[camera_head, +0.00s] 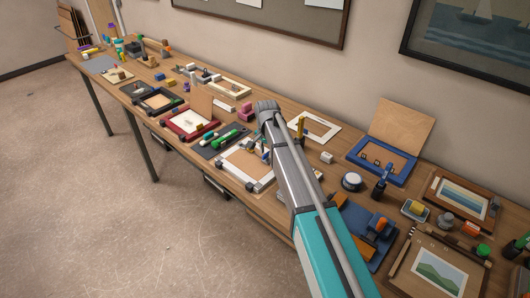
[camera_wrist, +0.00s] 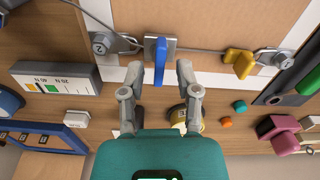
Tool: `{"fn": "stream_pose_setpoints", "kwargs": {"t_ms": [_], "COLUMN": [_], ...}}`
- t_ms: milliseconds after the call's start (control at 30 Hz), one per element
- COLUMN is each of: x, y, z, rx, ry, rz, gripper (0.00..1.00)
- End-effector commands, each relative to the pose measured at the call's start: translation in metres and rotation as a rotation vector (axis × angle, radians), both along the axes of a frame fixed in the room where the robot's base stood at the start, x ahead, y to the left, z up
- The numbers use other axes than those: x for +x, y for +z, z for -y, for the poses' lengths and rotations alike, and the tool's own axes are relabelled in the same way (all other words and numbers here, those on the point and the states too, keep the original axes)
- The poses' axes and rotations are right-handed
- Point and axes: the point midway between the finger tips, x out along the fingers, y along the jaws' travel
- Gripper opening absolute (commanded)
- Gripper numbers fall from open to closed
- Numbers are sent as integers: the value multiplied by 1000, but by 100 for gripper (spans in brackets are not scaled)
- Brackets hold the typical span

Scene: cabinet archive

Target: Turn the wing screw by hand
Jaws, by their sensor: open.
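In the wrist view a blue upright tab (camera_wrist: 161,62) stands on a small metal plate (camera_wrist: 151,44) at the wire across a brown board with a white border (camera_wrist: 204,83). A yellow wing-shaped piece (camera_wrist: 238,62) sits on the wire further right. I cannot tell for certain which of the two is the wing screw. My gripper (camera_wrist: 159,69) is open, its fingertips on either side of the blue tab in the picture, with gaps visible on both sides. Whether the tab lies between them in depth is unclear. In the head view my arm hides most of this spot.
A metal anchor (camera_wrist: 103,44) holds the wire at left. A white 20 N/40 N block (camera_wrist: 55,77) lies nearby. Pink blocks (camera_wrist: 279,130) and an orange piece (camera_wrist: 227,123) lie at right. The bench holds many items, including a blue frame (camera_head: 403,177).

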Motion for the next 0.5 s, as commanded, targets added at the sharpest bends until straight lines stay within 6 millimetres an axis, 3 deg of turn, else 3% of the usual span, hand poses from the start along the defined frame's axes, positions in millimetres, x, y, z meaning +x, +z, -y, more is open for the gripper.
{"fn": "stream_pose_setpoints", "kwargs": {"t_ms": [500], "x": [-1], "y": [-4], "z": [-1], "rx": [0], "ry": [1], "rz": [0], "gripper": [42]}}
